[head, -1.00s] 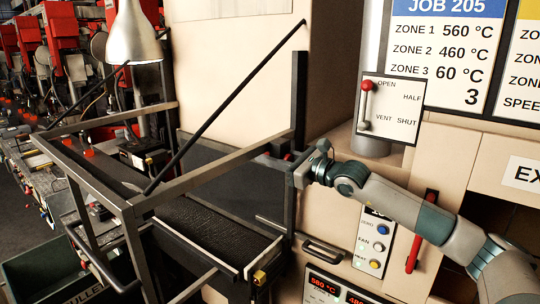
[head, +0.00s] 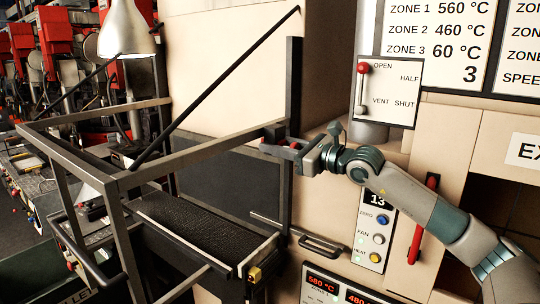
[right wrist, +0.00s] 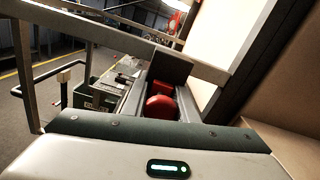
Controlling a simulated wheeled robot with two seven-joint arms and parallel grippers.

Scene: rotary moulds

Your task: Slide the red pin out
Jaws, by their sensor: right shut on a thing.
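The red pin (head: 293,146) shows as a small red patch at the dark upright post of the metal guard frame, in the middle of the head view. My right gripper (head: 287,152) comes in from the right and is shut on the pin. Its fingers hide most of the pin, so I cannot tell how much of it still sits in the frame. In the right wrist view the red round end of the pin (right wrist: 160,107) shows just beyond the gripper body. My left gripper is in neither view.
The guard frame's top rail (head: 200,158) runs to the post. A dark ribbed bed (head: 200,228) lies below. A lever panel (head: 388,92), a button panel (head: 376,232) and a red handle (head: 416,242) are near my right arm. A lamp (head: 127,30) hangs upper left.

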